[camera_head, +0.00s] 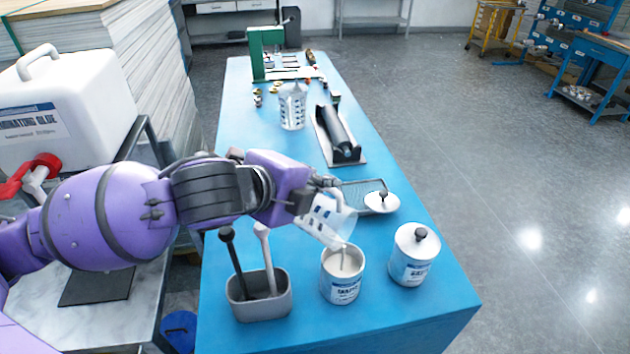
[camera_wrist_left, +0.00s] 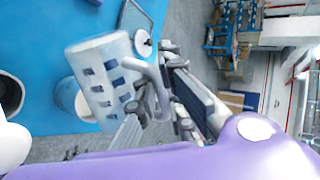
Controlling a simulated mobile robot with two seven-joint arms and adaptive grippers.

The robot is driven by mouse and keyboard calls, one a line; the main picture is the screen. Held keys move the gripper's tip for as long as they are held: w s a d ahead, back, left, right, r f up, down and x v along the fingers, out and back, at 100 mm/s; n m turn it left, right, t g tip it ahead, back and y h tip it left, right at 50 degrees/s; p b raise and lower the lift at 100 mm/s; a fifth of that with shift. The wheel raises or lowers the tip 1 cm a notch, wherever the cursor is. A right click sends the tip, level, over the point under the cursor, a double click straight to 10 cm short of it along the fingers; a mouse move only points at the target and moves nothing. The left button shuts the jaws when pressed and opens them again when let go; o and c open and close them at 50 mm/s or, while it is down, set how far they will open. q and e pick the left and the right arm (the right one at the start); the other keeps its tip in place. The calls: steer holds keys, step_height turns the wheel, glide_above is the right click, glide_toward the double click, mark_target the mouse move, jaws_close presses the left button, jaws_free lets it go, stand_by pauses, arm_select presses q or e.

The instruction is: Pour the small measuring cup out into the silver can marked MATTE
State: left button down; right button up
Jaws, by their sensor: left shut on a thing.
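My left gripper (camera_head: 328,184) is shut on the handle of the small measuring cup (camera_head: 324,219), a translucent white cup with blue marks. The cup is tilted, its mouth low and close above the open silver can (camera_head: 341,289). A thin pale strand shows in that can's mouth; I cannot tell if it is liquid. A second silver can (camera_head: 409,267), with its lid on, stands to the right. The can labels are too small to read surely. In the left wrist view the cup (camera_wrist_left: 104,78) hangs from the gripper (camera_wrist_left: 160,105). My right gripper is not in view.
A grey bin (camera_head: 260,304) with two handled tools stands left of the open can. A larger measuring cup (camera_head: 292,107) and black roller (camera_head: 337,135) stand farther back on the blue table (camera_head: 232,130).

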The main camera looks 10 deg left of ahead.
mark_target(338, 191)
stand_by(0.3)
arm_select(q)
steer(key=shift+s+d+r+m+y, duration=0.2)
steer(key=shift+s+d+r+m, duration=0.05)
steer(key=shift+d, duration=0.25)
steer(key=shift+s+d+r+m+y, duration=0.2)
steer(key=shift+s+d+m, duration=0.05)
steer(key=shift+d, duration=0.25)
stand_by(0.7)
steer(key=shift+s+d+r+m+t+y, duration=0.1)
steer(key=shift+s+d+m+t+y, duration=0.1)
steer(key=shift+d, duration=0.25)
steer(key=shift+s+d+r+m+t+y, duration=0.1)
steer(key=shift+s+d+t, duration=0.1)
steer(key=shift+d, duration=0.2)
steer(key=shift+s+d+r, duration=0.1)
steer(key=shift+s+d, duration=0.1)
steer(key=shift+d, duration=0.05)
steer(key=shift+a, duration=0.15)
steer(key=shift+w+y, duration=0.1)
steer(key=shift+y, duration=0.2)
stand_by(2.3)
steer(key=shift+w+a+r+n+g+h, duration=0.15)
steer(key=shift+w+a+n+h, duration=0.25)
steer(key=shift+a, duration=0.45)
steer(key=shift+w+a+r+n+g+h, duration=0.1)
steer(key=shift+w+a+n+g+h, duration=0.1)
steer(key=shift+w+a+h, duration=0.45)
